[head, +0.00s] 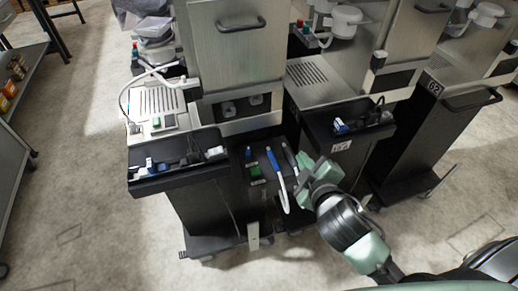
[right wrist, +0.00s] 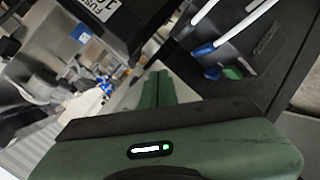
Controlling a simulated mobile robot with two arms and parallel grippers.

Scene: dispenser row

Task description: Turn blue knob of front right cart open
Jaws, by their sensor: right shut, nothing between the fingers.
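In the head view a blue knob (head: 272,159) sits on the dark side panel between the two front carts, with a white tube or handle running down from it. A smaller blue part (head: 248,153) and a green part (head: 255,171) sit to its left. My right gripper (head: 306,162) is shut and empty, just right of the knob and apart from it. In the right wrist view my green fingers (right wrist: 157,88) are closed together; blue (right wrist: 203,50) and green (right wrist: 232,72) knobs show on a dark block to their right. I cannot tell whether the knob is open. My left gripper is not in view.
The left cart's black tray (head: 175,182) and the right cart's black tray (head: 348,136) jut out above the panel. Another dark cart (head: 427,130) stands farther right. A shelf (head: 22,75) stands at the left. Floor in front is clear.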

